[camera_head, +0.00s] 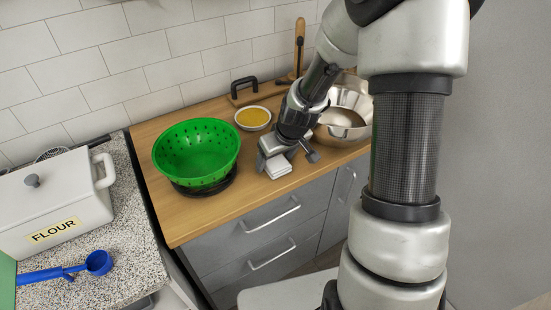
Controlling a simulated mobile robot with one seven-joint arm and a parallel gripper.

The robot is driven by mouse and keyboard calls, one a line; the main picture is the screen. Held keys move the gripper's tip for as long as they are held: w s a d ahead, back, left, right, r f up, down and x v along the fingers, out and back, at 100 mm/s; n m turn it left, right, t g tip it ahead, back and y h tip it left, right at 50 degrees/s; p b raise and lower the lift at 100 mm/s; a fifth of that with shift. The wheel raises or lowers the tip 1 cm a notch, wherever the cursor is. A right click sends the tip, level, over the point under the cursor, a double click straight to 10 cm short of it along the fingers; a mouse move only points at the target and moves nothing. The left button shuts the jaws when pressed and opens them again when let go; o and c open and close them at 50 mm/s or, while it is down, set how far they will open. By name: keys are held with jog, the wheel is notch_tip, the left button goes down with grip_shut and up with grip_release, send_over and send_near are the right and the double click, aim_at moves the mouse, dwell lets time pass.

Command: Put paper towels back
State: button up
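My gripper (287,158) points down over the front part of the wooden counter, between the green colander and the metal bowls. A small white, layered block (279,168) shows at its fingers, near the counter's front edge. It looks like folded paper towels, but I cannot tell for certain. I cannot tell whether the fingers are closed on it or only beside it. No paper towel roll or holder is clearly visible. My arm hides part of the counter's right side.
A green colander (196,152) stands left on the wooden counter (225,208). A bowl of yellow food (253,118) is behind my gripper; metal bowls (345,120) are to its right. A white flour container (52,205) and blue scoop (98,263) sit on the speckled counter.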

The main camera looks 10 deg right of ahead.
jog(key=shift+r, duration=0.1)
jog(key=shift+r, duration=0.3)
jog(key=p+v, duration=0.1)
jog(key=v, duration=1)
jog(key=shift+s+r, duration=0.2)
jog(key=shift+r, duration=0.05)
